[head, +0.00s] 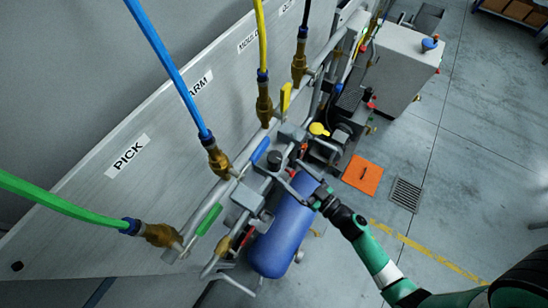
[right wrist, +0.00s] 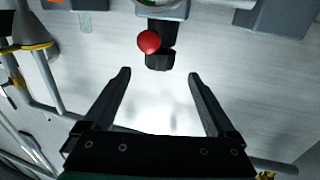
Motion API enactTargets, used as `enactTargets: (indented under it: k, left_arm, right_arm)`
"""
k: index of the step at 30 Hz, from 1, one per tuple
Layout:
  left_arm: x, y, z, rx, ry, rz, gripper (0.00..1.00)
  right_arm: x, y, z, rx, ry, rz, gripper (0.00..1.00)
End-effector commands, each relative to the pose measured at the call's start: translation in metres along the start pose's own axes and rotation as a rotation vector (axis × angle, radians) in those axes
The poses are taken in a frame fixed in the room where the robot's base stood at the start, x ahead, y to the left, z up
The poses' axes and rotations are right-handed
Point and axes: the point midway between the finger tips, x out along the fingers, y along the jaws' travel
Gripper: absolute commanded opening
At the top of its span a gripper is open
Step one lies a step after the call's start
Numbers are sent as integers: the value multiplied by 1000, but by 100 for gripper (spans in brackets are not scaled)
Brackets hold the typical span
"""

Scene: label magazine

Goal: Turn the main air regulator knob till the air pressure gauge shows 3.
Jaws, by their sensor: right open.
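My right gripper (head: 292,172) reaches in from the lower right, over the blue tank beside the pipework. In the right wrist view the right gripper (right wrist: 159,76) is open, with nothing between its two black fingers. A black knob-like part (right wrist: 160,59), which looks like the regulator knob, lies just beyond the fingertips, roughly centred between them. A red ball (right wrist: 149,41) shows in front of its upper part. A round pale rim (right wrist: 160,3), possibly the gauge, is cut off at the top edge. No dial reading can be made out. My left gripper is not in view.
A grey label panel (head: 120,200) runs behind pipes with green, blue, yellow and black hoses. Coloured valve levers, such as a green one (head: 209,219), stand close by. The blue tank (head: 283,235) is under my gripper. An orange plate (head: 362,175) lies on open floor at right.

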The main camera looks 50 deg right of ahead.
Motion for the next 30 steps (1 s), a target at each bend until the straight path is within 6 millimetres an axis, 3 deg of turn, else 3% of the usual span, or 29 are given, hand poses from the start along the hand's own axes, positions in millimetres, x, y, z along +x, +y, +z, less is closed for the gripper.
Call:
enactTargets:
  k: [3, 9, 13, 21, 30]
  left_arm:
    - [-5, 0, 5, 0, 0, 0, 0]
    - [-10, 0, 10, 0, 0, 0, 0]
    - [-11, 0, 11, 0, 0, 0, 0]
    - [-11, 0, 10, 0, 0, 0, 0]
    - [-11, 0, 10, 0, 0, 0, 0]
  right_arm:
    - [29, -1, 1, -1, 4, -4, 91]
    - [67, 0, 1, -1, 3, -1, 91]
    - [79, 0, 0, -1, 1, 0, 91]
    - [81, 0, 0, -1, 0, 1, 91]
    - [81, 0, 0, -1, 0, 1, 39]
